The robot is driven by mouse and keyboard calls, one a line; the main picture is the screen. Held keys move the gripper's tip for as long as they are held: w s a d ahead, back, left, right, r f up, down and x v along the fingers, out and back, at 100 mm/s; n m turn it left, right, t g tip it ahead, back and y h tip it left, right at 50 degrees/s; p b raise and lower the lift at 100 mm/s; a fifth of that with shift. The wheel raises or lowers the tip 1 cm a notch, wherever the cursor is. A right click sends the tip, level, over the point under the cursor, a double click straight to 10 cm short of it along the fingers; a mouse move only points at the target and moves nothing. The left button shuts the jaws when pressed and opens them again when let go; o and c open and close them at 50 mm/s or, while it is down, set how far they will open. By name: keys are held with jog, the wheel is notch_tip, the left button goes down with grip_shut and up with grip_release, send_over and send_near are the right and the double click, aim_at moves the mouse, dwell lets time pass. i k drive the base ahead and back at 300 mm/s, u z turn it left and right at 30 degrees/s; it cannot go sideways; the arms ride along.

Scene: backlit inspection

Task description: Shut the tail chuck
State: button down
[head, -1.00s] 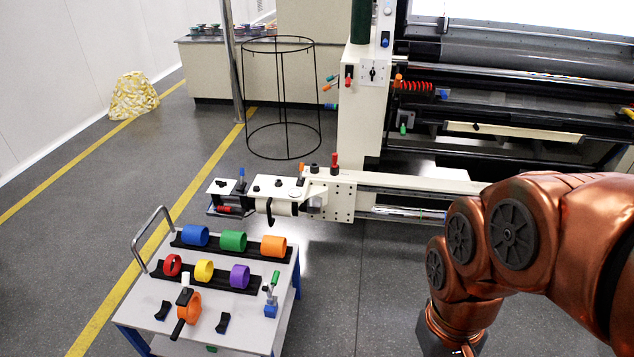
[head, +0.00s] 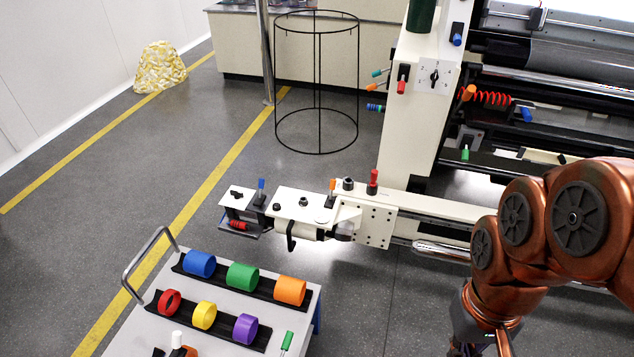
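A pale unit (head: 300,204) with levers and knobs stands at the left end of the machine's low cream beam. It carries a blue lever (head: 262,186), an orange lever (head: 332,188) and a red knob (head: 373,178). A black hook-shaped part (head: 291,236) hangs at its front beside a light roller. I cannot tell which part is the tail chuck, or whether it is open or shut. My copper arm comes in from the right and bends down to the bottom edge, right of this unit and apart from it. My gripper is outside the picture.
A trolley (head: 140,334) at bottom left holds several coloured rings on black racks; its handle (head: 150,262) rises at the left. A black wire frame (head: 317,82) stands behind the unit. Open grey floor (head: 175,170) lies left of the unit.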

aim_at(301, 214)
jog(key=i, duration=1.1)
jog(key=u, duration=2)
